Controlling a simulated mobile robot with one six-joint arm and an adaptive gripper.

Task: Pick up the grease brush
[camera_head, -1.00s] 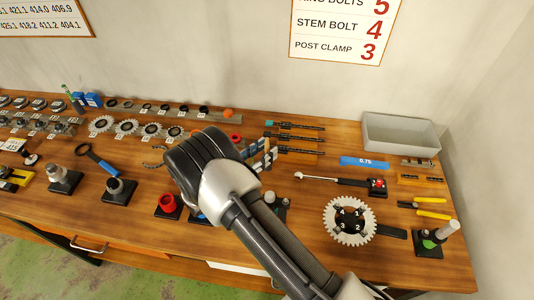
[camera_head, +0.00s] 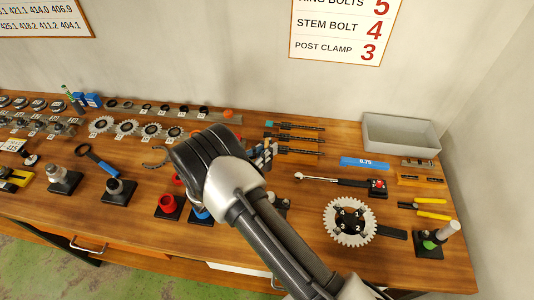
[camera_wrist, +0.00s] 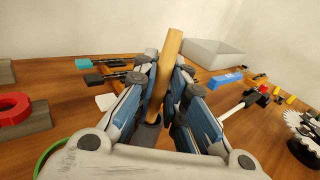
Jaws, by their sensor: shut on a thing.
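My gripper (camera_wrist: 162,98) is shut on a wooden handle, which I take to be the grease brush (camera_wrist: 171,48). In the wrist view the handle stands nearly upright between the blue-padded fingers, leaning slightly right. Its lower end meets a dark grey cylindrical piece between the fingers. The brush's bristles are not visible. In the head view my gripper (camera_head: 264,152) is at the middle of the bench, largely hidden behind my wrist, and the brush cannot be made out there.
Several black tools (camera_head: 295,138) lie behind my gripper. A grey bin (camera_head: 400,148) stands at the back right, with a blue 0.75 label (camera_head: 364,162) before it. A torque wrench (camera_head: 340,181) and a chainring (camera_head: 332,222) lie to the right.

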